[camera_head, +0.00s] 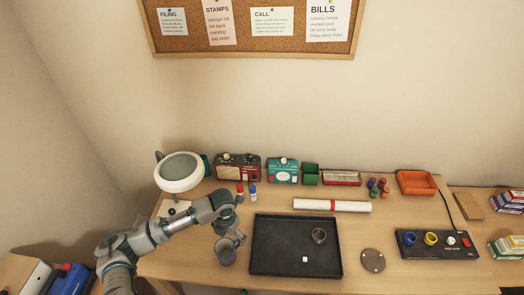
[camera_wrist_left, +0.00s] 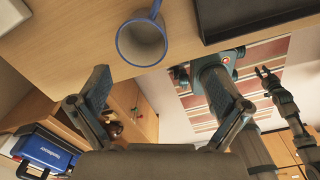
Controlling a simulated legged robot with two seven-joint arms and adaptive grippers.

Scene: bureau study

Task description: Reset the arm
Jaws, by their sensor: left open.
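My left arm comes in from the left in the head view. Its gripper (camera_head: 238,238) is over the left part of the desk, beside a grey mug with a blue rim (camera_head: 226,254). In the left wrist view my left gripper (camera_wrist_left: 160,80) has its two fingers spread wide with nothing between them. The mug (camera_wrist_left: 142,42) stands beyond the fingertips, apart from them. My other arm shows at the right of the left wrist view, with its gripper (camera_wrist_left: 265,76) away from the desk; it is too small to tell whether its fingers are apart.
A black tray (camera_head: 262,258) with a small round dish and a white cube lies right of the mug. A magnifier lamp (camera_head: 180,172) stands behind my left arm. Red and blue bottles (camera_head: 252,193) stand near the gripper. A black panel (camera_head: 410,250) with cups is at the right.

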